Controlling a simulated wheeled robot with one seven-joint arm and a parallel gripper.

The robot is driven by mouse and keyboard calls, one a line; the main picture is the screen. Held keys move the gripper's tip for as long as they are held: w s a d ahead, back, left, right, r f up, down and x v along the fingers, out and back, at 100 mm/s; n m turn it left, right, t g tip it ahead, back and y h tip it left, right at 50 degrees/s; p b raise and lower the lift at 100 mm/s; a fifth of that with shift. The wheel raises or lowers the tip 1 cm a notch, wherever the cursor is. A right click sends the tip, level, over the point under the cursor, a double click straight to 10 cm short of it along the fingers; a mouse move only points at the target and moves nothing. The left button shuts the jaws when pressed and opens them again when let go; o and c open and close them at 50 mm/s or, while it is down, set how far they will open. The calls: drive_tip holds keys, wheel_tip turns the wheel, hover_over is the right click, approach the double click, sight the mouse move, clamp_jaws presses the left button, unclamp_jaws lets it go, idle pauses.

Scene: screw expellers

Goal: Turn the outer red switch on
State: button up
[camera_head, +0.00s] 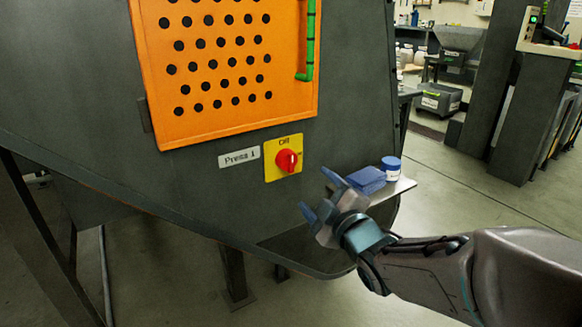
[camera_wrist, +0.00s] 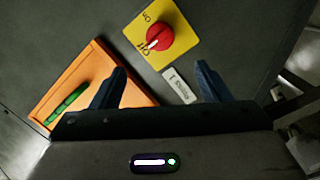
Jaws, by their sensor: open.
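The red rotary switch (camera_head: 286,161) sits on a yellow plate (camera_head: 270,174) on the dark grey machine panel, right of a "Press 1" label (camera_head: 239,157). In the wrist view the red knob (camera_wrist: 160,36) is near the top centre, beyond the fingertips, and the label (camera_wrist: 179,86) shows between the fingers. The knob has a white mark, which points towards the "Off" lettering in the wrist view. My gripper (camera_head: 319,195) is open and empty, to the lower right of the switch and apart from it. Its two fingers also show in the wrist view (camera_wrist: 160,76).
An orange perforated panel (camera_head: 225,125) with a green handle (camera_head: 310,50) is above the switch. Open floor lies farther right.

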sight(291, 165)
drive_tip(key=p+x, duration=0.1)
drive_tip(key=p, duration=0.2)
drive_tip(key=p+x, duration=0.2)
drive_tip(key=p, duration=0.1)
drive_tip(key=p+x, duration=0.2)
drive_tip(key=p, duration=0.1)
drive_tip(key=shift+r, duration=0.25)
drive_tip(key=shift+w+a+p, duration=0.1)
drive_tip(key=shift+p, duration=0.7)
drive_tip(key=b+x, duration=0.1)
drive_tip(key=x, duration=0.7)
drive_tip(key=shift+w+f+b, duration=0.15)
drive_tip(key=shift+f+b, duration=0.05)
drive_tip(key=shift+b, duration=0.15)
drive_tip(key=c, duration=0.9)
